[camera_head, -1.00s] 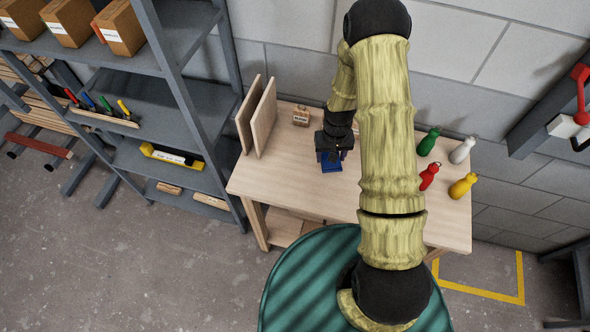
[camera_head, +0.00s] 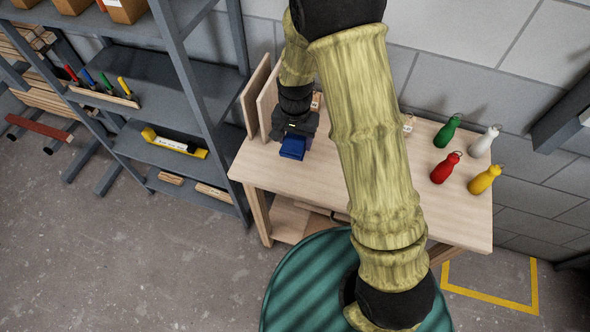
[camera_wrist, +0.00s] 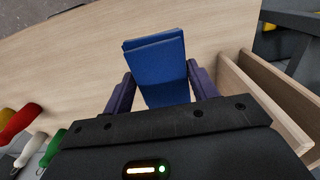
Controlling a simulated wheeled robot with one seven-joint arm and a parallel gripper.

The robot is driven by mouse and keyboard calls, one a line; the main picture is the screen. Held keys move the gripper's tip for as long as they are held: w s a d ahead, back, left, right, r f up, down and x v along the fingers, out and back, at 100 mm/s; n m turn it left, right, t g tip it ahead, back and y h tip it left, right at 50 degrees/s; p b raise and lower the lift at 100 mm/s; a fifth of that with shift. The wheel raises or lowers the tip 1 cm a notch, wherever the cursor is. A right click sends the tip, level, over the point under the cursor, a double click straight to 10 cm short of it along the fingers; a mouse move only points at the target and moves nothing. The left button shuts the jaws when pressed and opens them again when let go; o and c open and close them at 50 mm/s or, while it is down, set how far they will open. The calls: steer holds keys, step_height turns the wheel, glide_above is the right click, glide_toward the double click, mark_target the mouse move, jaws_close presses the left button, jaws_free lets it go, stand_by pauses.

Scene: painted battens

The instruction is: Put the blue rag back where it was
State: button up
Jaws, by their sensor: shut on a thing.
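The blue rag (camera_head: 292,148) is a folded, flat blue piece held at my gripper (camera_head: 294,137), over the left part of the wooden table. In the wrist view the rag (camera_wrist: 160,68) sits between the two purple-dark fingers of my gripper (camera_wrist: 160,78), which are shut on it. It looks raised off the table top; the exact gap is hard to tell. The rag's near end is hidden by the gripper body.
Two upright boards (camera_head: 257,98) stand at the table's (camera_head: 300,180) left, close to my gripper. Several bottles, one red (camera_head: 446,168), stand at the right. A small labelled block (camera_head: 408,124) shows beside my arm. A grey shelf rack (camera_head: 165,95) stands left. The table's front left is clear.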

steer(key=shift+w+d, duration=0.15)
steer(key=shift+w, duration=0.05)
steer(key=shift+s+f, duration=0.2)
steer(key=shift+f, duration=0.15)
steer(key=p, duration=0.2)
glide_above(296, 165)
steer(key=shift+f, duration=2.6)
steer(key=shift+f+p, duration=0.35)
steer(key=shift+f, duration=1.7)
steer(key=shift+f, duration=0.1)
steer(key=o, duration=0.9)
steer(key=shift+o, duration=0.2)
